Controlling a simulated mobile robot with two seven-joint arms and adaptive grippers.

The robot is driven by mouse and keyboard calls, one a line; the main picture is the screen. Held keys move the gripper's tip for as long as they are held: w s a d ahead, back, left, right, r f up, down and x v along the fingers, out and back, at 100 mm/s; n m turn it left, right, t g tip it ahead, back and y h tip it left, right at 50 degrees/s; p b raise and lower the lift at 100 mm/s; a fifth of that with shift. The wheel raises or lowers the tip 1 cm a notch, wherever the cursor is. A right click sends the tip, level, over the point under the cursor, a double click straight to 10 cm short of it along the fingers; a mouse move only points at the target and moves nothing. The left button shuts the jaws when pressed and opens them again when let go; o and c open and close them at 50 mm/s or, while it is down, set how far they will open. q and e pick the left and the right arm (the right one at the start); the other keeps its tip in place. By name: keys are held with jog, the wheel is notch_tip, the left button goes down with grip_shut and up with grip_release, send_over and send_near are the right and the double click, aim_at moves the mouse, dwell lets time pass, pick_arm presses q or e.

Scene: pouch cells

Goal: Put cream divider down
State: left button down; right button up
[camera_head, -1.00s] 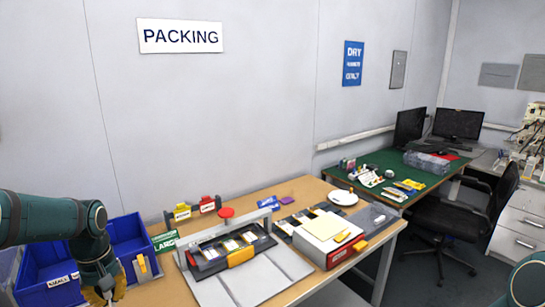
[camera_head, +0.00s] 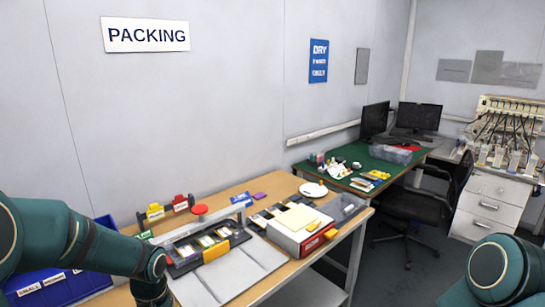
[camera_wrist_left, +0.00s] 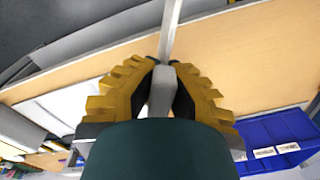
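In the left wrist view, the yellow fingers of my left gripper (camera_wrist_left: 162,88) are closed around a narrow pale piece. This looks like the cream divider (camera_wrist_left: 161,95), seen nearly edge-on, with a thin pale strip running up from it over the tan tabletop. Whether it touches the table I cannot tell. In the head view my left arm comes in from the left and its gripper is below the picture edge. My right gripper is out of view; only part of my right arm shows at the lower right.
The packing table (camera_head: 340,262) holds a sealer with pale plates (camera_head: 238,277), a white-topped red box (camera_head: 300,222) and a white plate (camera_head: 313,190). Blue bins (camera_head: 90,284) stand at the left, partly behind my arm; they also show in the wrist view (camera_wrist_left: 257,133). A chair (camera_head: 420,215) stands at the right.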

pick_arm(q)
jog(key=d+f+m, duration=0.2)
jog(key=d+f, duration=0.1)
jog(key=d, duration=0.3)
jog(key=s+d+f+m, duration=0.1)
jog(key=d+f+m, duration=0.1)
jog(key=d+f, duration=0.2)
jog(key=shift+d, duration=1.1)
